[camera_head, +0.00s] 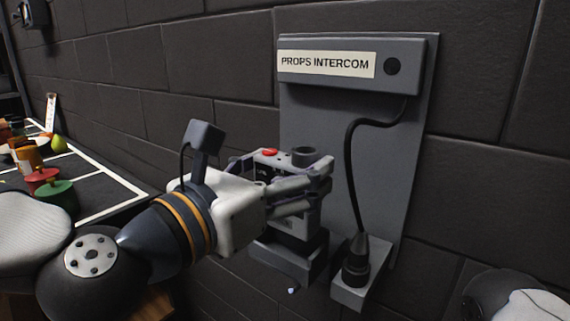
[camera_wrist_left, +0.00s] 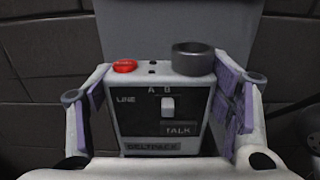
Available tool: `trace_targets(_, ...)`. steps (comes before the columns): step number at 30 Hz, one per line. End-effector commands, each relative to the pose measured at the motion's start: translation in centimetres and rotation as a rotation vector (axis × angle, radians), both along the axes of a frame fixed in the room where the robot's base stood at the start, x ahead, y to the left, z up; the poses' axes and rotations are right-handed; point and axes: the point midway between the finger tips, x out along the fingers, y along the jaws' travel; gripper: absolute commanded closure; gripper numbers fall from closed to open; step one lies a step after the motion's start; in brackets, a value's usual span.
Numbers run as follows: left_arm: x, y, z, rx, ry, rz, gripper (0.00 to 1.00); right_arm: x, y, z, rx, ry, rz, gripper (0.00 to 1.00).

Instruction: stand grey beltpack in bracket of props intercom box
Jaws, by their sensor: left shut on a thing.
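The props intercom box (camera_head: 350,65) is a grey wall unit with a white label and a back panel. Its dark bracket (camera_head: 275,262) juts out low on the panel, at the left. The grey beltpack (camera_head: 304,218) is upright at the bracket, with a red button and a round dark knob on top. My left gripper (camera_head: 298,190) is shut on the beltpack's sides. In the left wrist view the beltpack (camera_wrist_left: 165,110) sits between the two fingers, its talk face towards me. Whether its base rests inside the bracket or just above it I cannot tell. My right gripper is out of view.
A black cable (camera_head: 350,170) hangs from the box to a plug (camera_head: 356,262) on a small ledge, just right of the bracket. A dark table (camera_head: 105,190) at left bears green, red and orange items. A dark block wall stands behind.

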Motion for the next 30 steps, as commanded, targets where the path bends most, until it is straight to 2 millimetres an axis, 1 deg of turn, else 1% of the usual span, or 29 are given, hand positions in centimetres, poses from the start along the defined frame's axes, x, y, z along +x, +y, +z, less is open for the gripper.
trace_targets(13,0.0,0.0,0.0,-0.001,-0.003,0.001,0.65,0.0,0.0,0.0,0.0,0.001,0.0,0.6)
trace_targets(30,0.1,0.0,-1.5,-0.001,0.0,0.001,0.65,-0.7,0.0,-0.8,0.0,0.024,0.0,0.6)
